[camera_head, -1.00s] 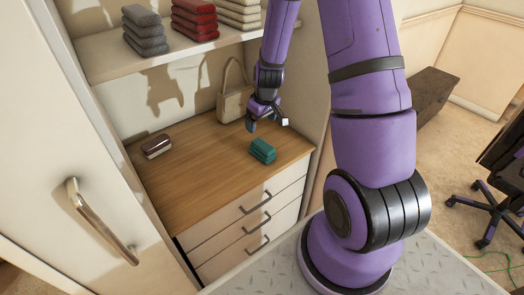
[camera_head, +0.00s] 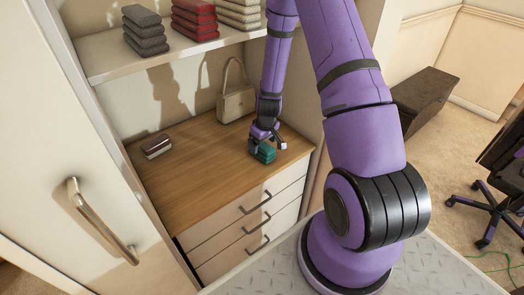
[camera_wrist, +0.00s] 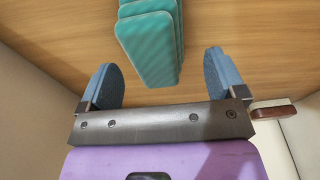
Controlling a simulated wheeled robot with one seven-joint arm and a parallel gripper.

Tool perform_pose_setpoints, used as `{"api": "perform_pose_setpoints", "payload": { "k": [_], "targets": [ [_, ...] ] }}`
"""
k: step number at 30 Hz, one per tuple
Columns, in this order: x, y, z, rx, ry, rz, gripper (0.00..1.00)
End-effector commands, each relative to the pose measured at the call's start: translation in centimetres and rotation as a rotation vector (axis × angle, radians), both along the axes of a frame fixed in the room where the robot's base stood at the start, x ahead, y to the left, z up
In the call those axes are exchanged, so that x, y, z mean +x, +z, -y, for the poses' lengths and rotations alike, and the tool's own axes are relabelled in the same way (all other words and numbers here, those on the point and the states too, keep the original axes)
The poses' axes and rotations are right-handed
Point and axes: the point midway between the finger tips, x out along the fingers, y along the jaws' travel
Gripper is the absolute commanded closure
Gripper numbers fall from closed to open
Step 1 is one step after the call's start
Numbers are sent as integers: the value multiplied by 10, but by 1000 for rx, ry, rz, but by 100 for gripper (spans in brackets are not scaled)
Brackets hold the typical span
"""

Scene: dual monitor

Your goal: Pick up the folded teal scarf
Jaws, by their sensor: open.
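The folded teal scarf (camera_head: 266,154) lies on the wooden top of the drawer unit, near its right front part. In the wrist view the scarf (camera_wrist: 148,45) shows as a stack of teal layers at the top of the picture, ahead of and between the fingers. My gripper (camera_head: 266,146) is just above and around the scarf in the head view, covering part of it. In the wrist view my gripper (camera_wrist: 163,78) is open, with one blue-padded finger on each side and clear gaps to the scarf. The scarf's far end is cut off there.
A dark red and white folded item (camera_head: 157,146) lies at the left of the wooden top (camera_head: 200,180). A beige handbag (camera_head: 236,104) stands at the back. A shelf above (camera_head: 110,62) holds folded grey, red and cream stacks. A cabinet wall is close on the right.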

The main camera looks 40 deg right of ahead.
Motion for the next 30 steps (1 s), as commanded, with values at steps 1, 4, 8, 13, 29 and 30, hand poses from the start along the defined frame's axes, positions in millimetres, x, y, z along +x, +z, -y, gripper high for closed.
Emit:
{"api": "perform_pose_setpoints", "payload": {
  "k": [1,4,8,13,29,30],
  "targets": [
    [0,-7,0,2,-2,-3,11],
    [2,-20,0,2,-1,-3,11],
    [5,-34,0,2,-2,-2,11],
    [6,-42,0,1,0,-1,11],
    [6,-42,0,1,-1,-1,65],
    [6,-42,0,1,-1,-1,65]
  ]
}}
